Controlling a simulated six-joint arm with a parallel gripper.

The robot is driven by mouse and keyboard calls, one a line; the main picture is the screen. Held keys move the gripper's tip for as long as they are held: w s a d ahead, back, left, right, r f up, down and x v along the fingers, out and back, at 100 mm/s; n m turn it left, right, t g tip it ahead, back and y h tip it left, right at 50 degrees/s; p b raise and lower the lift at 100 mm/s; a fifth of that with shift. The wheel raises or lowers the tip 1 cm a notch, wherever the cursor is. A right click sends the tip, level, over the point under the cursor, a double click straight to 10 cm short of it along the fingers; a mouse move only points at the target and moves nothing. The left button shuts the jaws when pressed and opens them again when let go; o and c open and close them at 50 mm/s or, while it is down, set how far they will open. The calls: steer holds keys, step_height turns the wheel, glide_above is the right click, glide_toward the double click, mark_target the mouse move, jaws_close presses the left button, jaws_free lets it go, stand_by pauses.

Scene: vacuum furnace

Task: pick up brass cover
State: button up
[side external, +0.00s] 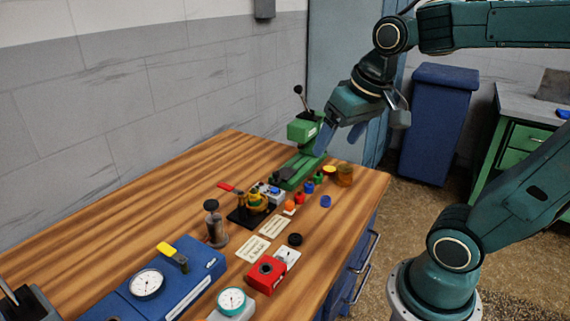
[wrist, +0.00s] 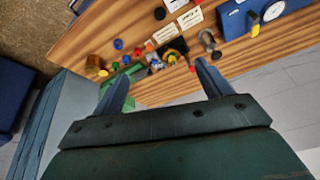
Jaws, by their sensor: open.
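A short brass-brown cylinder (side external: 344,175), which looks like the brass cover, stands near the right edge of the wooden bench. It also shows at the upper left of the wrist view (wrist: 93,63). Another yellow-brass part (side external: 257,199) sits on a black base near the bench's middle, so I cannot be certain which is the cover. My gripper (side external: 341,138) is open and empty, above the bench's far right end beside the green press. In the wrist view, my gripper (wrist: 162,72) has its fingers wide apart, with both brass-coloured parts beyond them.
A green lever press (side external: 303,132) stands close to my gripper. Small coloured caps, a red box (side external: 266,275), labels, a glass-bodied jar (side external: 215,223) and a blue gauge box (side external: 172,282) occupy the bench. The far left of the bench (side external: 130,200) is clear.

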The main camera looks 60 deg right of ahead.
steer(key=w+d+m+g, duration=0.1)
steer(key=w+d+m, duration=0.3)
steer(key=w+d, duration=0.25)
steer(key=m+g, duration=0.3)
steer(key=m, duration=0.7)
glide_above(345, 167)
step_height(345, 167, down, 14)
steer(key=f, duration=0.1)
steer(key=shift+y, duration=0.4)
steer(key=shift+s+a+f, duration=0.1)
steer(key=shift+f, duration=1.95)
steer(key=shift+s+a+f, duration=0.1)
steer(key=shift+f, duration=1.9)
steer(key=shift+w+d+f, duration=0.1)
steer(key=shift+f, duration=2.5)
